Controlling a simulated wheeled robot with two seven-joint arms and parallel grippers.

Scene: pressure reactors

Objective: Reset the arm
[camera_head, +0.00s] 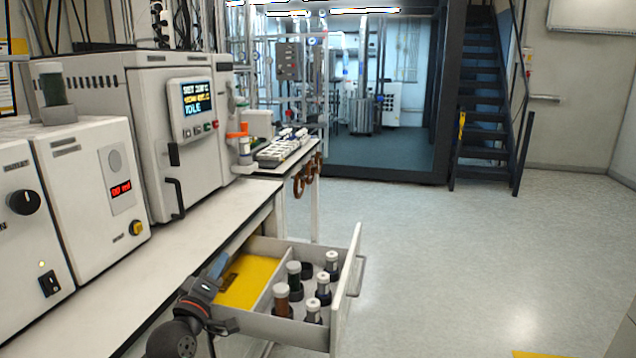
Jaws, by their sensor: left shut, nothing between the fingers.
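My left gripper (217,266) shows at the lower middle, with my dark arm coming up from the bottom edge. It is shut and empty, at the left side of an open drawer (288,329) as seen here. Whether it touches the drawer is hard to tell. My right gripper is not in view.
The drawer juts out from under the white bench (205,246), which carries grey machines (180,120).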

